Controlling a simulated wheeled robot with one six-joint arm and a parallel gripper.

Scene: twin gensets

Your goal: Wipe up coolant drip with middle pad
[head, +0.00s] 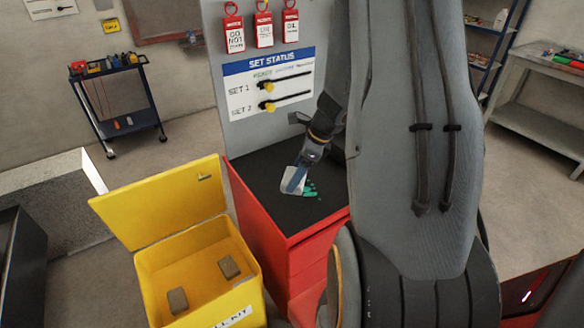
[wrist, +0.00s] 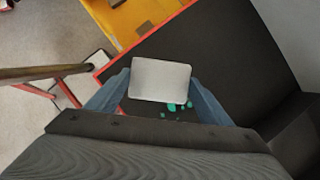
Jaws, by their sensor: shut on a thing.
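My gripper (head: 296,178) is shut on a pale grey pad (wrist: 160,80). The blue fingers grip the pad from its two sides in the wrist view. The pad is over the black top (head: 262,170) of the red cabinet; I cannot tell whether it touches the surface. The green coolant drip (head: 310,190) lies on that top, right beside the pad. It also shows in the wrist view (wrist: 176,106) just below the pad's lower edge; part may be hidden under the pad. Two grey-brown pads (head: 229,267) (head: 177,300) lie apart in the yellow spill kit box.
The yellow spill kit box (head: 250,292) stands open left of the red cabinet (head: 300,258). A grey panel with red tags and a SET STATUS board (head: 268,85) rises behind the cabinet top. A blue cart (head: 110,95) stands at the back left.

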